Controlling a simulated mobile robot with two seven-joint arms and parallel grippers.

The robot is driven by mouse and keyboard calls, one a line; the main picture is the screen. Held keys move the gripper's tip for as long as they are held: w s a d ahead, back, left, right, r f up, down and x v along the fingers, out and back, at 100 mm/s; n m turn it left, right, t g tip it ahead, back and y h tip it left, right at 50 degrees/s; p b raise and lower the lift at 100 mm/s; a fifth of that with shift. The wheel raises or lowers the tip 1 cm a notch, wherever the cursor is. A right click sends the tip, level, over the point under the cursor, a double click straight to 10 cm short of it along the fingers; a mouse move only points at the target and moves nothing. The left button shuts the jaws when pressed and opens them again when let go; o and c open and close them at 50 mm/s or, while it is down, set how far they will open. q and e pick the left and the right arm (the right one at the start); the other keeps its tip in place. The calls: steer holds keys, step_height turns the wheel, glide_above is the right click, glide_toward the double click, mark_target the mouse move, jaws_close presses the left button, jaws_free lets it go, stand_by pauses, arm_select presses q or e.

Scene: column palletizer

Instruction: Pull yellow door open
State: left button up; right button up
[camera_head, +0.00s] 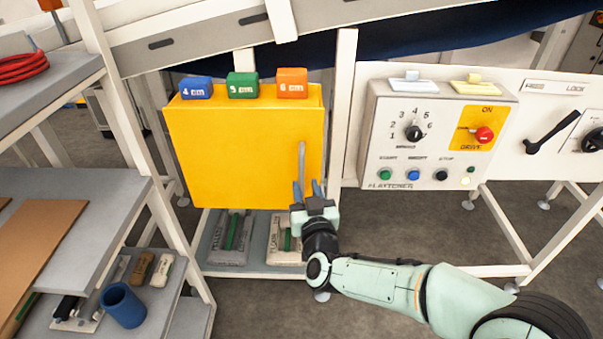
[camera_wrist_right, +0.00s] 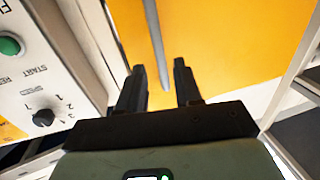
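The yellow door (camera_head: 230,150) is the front of a yellow cabinet in the middle of the head view and looks closed. Its grey vertical handle (camera_head: 301,165) is near the right edge. My right gripper (camera_head: 308,190) is at the lower end of the handle, fingers pointing toward the door. In the right wrist view the fingers (camera_wrist_right: 160,85) are apart, and the handle (camera_wrist_right: 157,45) shows between and beyond them. I cannot tell whether either finger touches it. My left gripper is not in view.
Blue (camera_head: 196,88), green (camera_head: 242,85) and orange (camera_head: 292,83) blocks sit on top of the cabinet. A control panel (camera_head: 425,135) stands to the right. Shelves with a blue cup (camera_head: 122,305) are at the left. A lower shelf under the cabinet holds grey items (camera_head: 232,238).

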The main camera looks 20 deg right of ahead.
mark_target(302, 176)
steer(key=w, duration=0.6)
steer(key=shift+d, duration=0.25)
jaws_close()
